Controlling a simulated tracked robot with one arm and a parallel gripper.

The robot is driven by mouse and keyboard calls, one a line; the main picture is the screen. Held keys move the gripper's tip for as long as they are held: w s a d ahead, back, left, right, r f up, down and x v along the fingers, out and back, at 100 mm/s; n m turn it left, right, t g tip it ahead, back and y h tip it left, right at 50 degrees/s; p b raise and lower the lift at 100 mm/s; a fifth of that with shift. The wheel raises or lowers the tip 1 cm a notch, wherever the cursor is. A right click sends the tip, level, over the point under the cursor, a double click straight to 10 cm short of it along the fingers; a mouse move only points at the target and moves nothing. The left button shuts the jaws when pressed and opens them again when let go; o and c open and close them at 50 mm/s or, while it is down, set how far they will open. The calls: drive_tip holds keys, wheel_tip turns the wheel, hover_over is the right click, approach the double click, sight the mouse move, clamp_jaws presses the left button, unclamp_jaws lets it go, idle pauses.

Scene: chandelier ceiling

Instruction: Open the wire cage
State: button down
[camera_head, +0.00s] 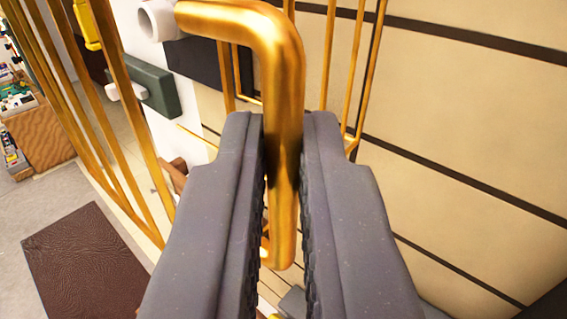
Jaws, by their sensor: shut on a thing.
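The wire cage (137,150) shows as gold bars along the left and more gold bars behind the handle at the top. A thick gold handle (283,55) bends from the upper left and runs down through the middle of the view. My gripper (283,150) has a dark grey finger on each side of the handle's long straight part and is shut on it. The fingers hide part of the handle. I cannot tell whether the cage door stands ajar.
A white pipe end (158,20) and a dark green block (147,82) are at the upper left. A beige wall (460,110) with dark stripes fills the right. A brown mat (85,265) lies on the grey floor at lower left, near a wooden box (42,135).

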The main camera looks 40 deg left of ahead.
drive_tip(key=shift+f, duration=0.1)
drive_tip(key=c, duration=1.5)
unclamp_jaws()
drive_tip(key=shift+d, duration=0.1)
drive_tip(key=b+v, duration=0.3)
drive_tip(key=v, duration=1)
drive_tip(key=shift+s+d, duration=0.2)
drive_tip(key=shift+s, duration=0.15)
drive_tip(key=shift+a, duration=0.1)
